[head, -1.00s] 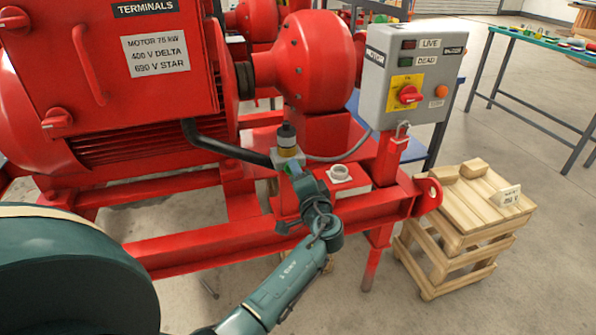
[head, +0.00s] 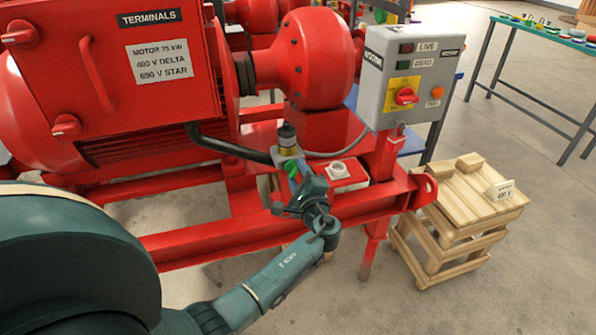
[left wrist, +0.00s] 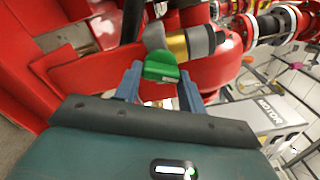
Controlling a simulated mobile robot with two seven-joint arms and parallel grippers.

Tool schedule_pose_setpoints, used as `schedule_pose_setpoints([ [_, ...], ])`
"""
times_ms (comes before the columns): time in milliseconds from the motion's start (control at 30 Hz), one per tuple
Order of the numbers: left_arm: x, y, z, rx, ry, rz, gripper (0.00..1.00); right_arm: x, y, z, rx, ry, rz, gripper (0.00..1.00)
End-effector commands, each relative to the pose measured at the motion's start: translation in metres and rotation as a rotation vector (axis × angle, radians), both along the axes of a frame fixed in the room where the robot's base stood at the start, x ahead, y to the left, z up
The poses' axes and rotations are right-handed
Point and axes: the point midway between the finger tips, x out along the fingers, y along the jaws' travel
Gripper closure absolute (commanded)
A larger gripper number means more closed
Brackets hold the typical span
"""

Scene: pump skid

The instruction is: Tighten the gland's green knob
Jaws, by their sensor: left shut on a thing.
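The gland (head: 287,140) has a black top and a brass collar on a grey block, at the end of a thick black cable. Its green knob (head: 291,168) shows just in front of that block. In the left wrist view the green knob (left wrist: 161,67) sits between my two fingertips, with the brass and grey gland (left wrist: 188,44) behind it. My left gripper (head: 296,184) is shut on the knob; its fingers partly hide the knob in the head view. My right gripper is not in view.
The red motor (head: 150,150) and its terminal box (head: 110,60) fill the left. A red frame rail (head: 230,235) runs below the gland. The grey switch box (head: 410,75) stands to the right, above a wooden crate (head: 465,210). A white ring fitting (head: 338,170) is close right.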

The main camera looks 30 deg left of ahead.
Motion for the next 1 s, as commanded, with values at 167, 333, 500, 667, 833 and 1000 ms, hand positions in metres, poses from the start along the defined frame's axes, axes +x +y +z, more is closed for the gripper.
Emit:
schedule_pose_setpoints([
  [167,0.0010,0.0007,0.0022,0.031,0.031,0.000,0.83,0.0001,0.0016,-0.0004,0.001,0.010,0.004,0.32],
  [333,0.0011,0.0007,0.0018,0.041,0.042,-0.001,0.83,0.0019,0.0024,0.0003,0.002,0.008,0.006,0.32],
  [500,0.0011,0.0007,0.0016,0.043,0.044,-0.001,0.83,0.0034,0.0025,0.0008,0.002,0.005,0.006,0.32],
  [667,0.0011,0.0006,0.0017,0.043,0.044,-0.001,0.83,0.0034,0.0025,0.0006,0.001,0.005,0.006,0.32],
  [833,0.0008,0.0006,0.0012,0.041,0.044,0.000,0.47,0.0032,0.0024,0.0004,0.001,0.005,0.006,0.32],
  [1000,0.0004,0.0003,0.0005,0.040,0.044,-0.001,0.38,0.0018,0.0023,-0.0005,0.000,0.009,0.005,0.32],
])
